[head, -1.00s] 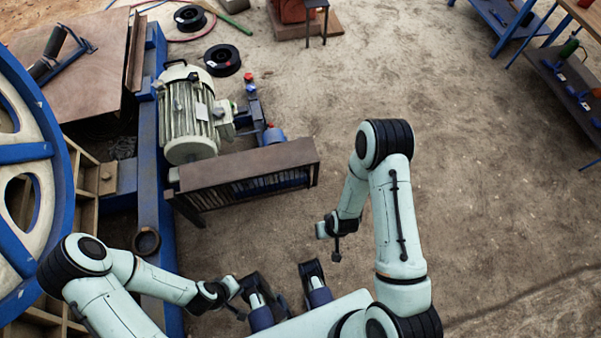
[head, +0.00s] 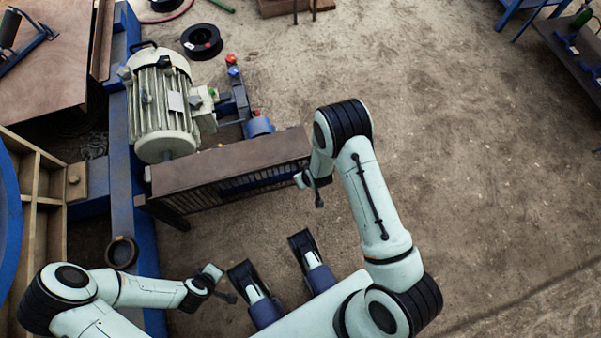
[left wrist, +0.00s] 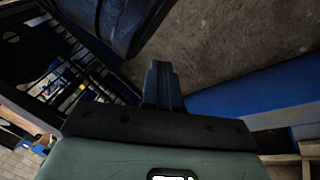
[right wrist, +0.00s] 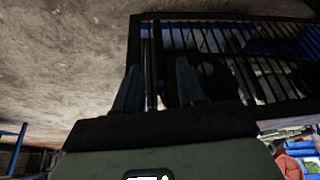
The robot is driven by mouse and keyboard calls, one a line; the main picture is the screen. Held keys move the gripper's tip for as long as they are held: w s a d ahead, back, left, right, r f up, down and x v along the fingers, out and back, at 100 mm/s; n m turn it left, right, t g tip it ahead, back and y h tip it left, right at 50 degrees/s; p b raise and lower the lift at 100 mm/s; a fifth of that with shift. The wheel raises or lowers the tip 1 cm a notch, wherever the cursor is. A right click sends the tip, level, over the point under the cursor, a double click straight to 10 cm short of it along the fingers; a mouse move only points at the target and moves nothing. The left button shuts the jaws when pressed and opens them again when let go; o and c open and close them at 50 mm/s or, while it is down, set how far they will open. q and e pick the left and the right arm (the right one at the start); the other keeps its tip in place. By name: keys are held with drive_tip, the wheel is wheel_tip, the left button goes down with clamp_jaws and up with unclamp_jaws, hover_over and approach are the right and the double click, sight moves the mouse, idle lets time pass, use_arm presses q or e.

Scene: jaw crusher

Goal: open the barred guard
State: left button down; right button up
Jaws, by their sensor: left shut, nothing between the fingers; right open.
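The barred guard (head: 238,174) has a flat brown top and a row of dark bars on its front; it stands below the motor in the head view. My right gripper (head: 310,187) is at the guard's right end. In the right wrist view the guard's dark bars (right wrist: 244,62) fill the upper right, and my right gripper (right wrist: 157,82) is open, with a dark end bar showing between its fingers; contact cannot be told. My left gripper (head: 224,287) is shut and empty, below and apart from the guard. Its closed fingers show in the left wrist view (left wrist: 162,85).
The pale motor (head: 160,108) stands behind the guard, with a blue beam (head: 128,190) at left. A small post with red and blue buttons (head: 235,90) and a black spool (head: 201,42) lie beyond. Sandy floor at right is open.

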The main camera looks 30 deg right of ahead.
drive_tip(key=b+x, duration=0.1)
drive_tip(key=x, duration=0.4)
use_arm(q)
drive_tip(key=s+f+g, duration=0.1)
drive_tip(key=s+f, duration=0.3)
drive_tip(key=shift+s+a+g+b, duration=0.3)
drive_tip(key=shift+s+a+b, duration=0.05)
drive_tip(key=shift+b, duration=0.1)
use_arm(e)
drive_tip(key=shift+w+f, duration=0.25)
drive_tip(key=shift+f, duration=0.4)
drive_tip(key=shift+c, duration=0.3)
clamp_jaws()
